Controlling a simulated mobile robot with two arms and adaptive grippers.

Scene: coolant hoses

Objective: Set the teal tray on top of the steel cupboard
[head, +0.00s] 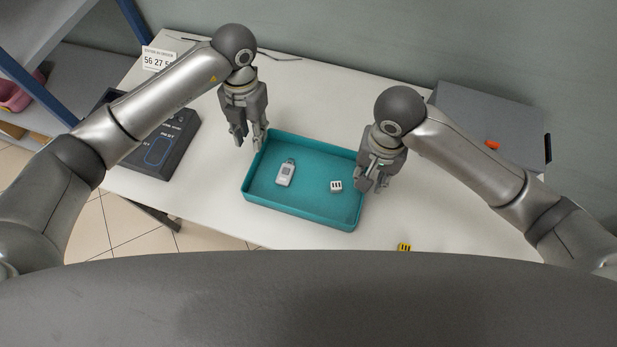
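The teal tray (303,214) lies on the white table, with a grey-white handheld device (285,173) and a small white block with dark slots (336,186) inside. My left gripper (248,141) points down at the tray's back left corner, its fingers apart. It seems to hold nothing; contact with the rim is unclear. My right gripper (367,185) is at the tray's right wall. Its fingers overlap the rim in this view, and I cannot tell whether they are closed on it. No steel cupboard can be made out with certainty.
A grey flat-topped box (475,112) with an orange item (492,144) stands at the back right. A dark console (172,145) and number card (158,59) are at left. A yellow piece (404,247) lies near the front edge. A blue-posted rack (37,88) stands far left.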

